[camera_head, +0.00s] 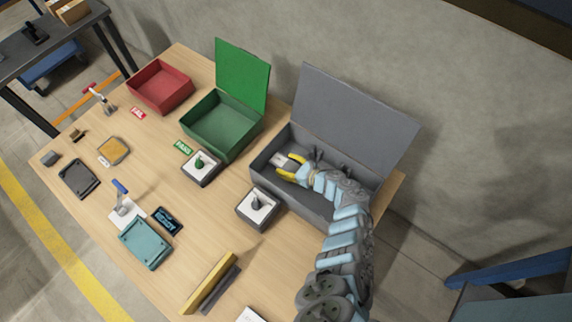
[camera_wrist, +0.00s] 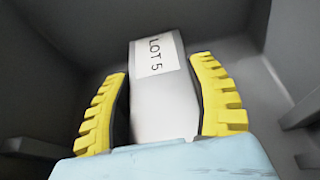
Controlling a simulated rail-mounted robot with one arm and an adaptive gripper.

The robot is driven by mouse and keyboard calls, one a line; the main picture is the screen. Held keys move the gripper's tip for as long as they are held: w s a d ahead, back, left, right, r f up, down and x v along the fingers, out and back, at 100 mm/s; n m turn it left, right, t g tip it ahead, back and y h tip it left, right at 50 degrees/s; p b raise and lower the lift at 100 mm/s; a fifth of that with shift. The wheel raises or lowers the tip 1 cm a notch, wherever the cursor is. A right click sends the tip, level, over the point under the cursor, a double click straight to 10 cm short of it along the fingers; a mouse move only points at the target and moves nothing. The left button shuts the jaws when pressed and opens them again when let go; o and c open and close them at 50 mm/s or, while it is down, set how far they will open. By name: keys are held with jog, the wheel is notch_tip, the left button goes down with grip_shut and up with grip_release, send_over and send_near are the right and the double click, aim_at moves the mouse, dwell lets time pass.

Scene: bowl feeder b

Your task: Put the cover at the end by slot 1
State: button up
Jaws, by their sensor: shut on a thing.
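My gripper (camera_head: 288,165) is inside the open grey box (camera_head: 303,199) at the right of the table. In the wrist view, its yellow fingers (camera_wrist: 162,66) are shut on a pale grey-white block (camera_wrist: 166,108), one on each side. The block has a white label with black print; "LOT 5" is readable. In the head view the block is small and partly hidden by the fingers. I cannot tell whether it touches the box floor. I cannot make out slot numbers or say for sure which thing is the cover.
The grey box's raised lid (camera_head: 352,118) stands behind my arm. A green box (camera_head: 221,125) with raised lid and an open red box (camera_head: 161,88) stand further left. Two small pedestals (camera_head: 258,207) (camera_head: 201,168) stand in front. A yellow bar (camera_head: 208,283) lies near the front edge.

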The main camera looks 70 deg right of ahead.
aim_at(286, 164)
jog(key=shift+f+b, duration=0.55)
jog(key=shift+b, duration=0.3)
jog(key=o, duration=1.3)
jog(key=shift+r, duration=0.15)
jog(key=shift+r, duration=4.9)
